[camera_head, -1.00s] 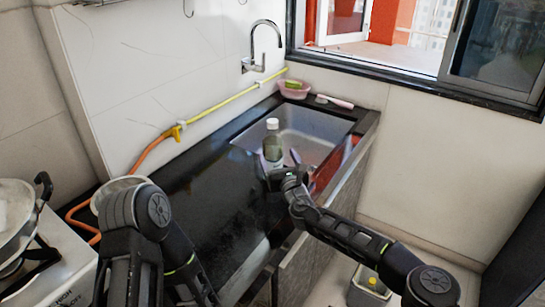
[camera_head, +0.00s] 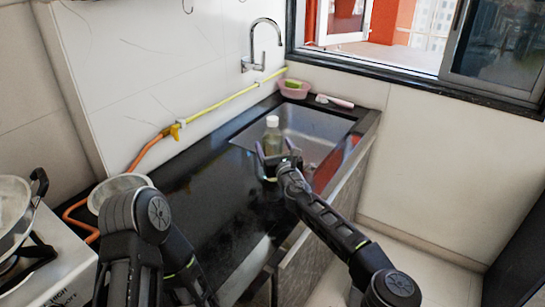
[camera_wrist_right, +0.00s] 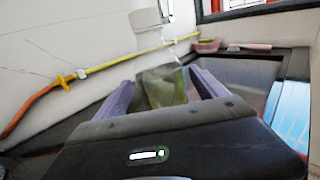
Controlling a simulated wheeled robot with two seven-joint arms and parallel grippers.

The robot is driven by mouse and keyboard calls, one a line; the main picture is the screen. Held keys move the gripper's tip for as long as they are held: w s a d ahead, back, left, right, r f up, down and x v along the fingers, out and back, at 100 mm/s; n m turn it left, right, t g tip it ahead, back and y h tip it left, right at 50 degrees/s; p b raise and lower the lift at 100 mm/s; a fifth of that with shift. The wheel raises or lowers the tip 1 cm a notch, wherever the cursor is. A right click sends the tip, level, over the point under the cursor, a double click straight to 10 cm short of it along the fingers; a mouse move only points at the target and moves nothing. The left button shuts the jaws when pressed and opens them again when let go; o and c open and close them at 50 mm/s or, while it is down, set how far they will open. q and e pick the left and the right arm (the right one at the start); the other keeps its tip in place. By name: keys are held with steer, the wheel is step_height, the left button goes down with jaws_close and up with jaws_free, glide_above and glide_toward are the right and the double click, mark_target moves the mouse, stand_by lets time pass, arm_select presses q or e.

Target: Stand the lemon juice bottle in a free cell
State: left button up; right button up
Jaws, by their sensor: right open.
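The lemon juice bottle (camera_head: 272,136), greenish and clear with a pale cap, stands upright on the dark counter by the sink's near edge. In the right wrist view the bottle (camera_wrist_right: 163,86) shows between the two purple fingers. My right gripper (camera_head: 277,156) is open, with one finger on each side of the bottle; I cannot tell whether they touch it. The right gripper (camera_wrist_right: 160,92) hides the bottle's lower part. No divided holder with cells can be made out. My left arm is at the lower left of the head view; its gripper is not visible.
The sink (camera_head: 311,125) lies just behind the bottle. A pink bowl (camera_head: 294,90) is at the far corner. A metal bowl (camera_head: 117,188) and stove pot are at left. The middle counter is clear.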

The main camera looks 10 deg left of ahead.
steer(key=shift+w, duration=0.2)
stand_by(0.6)
jaws_close()
stand_by(0.7)
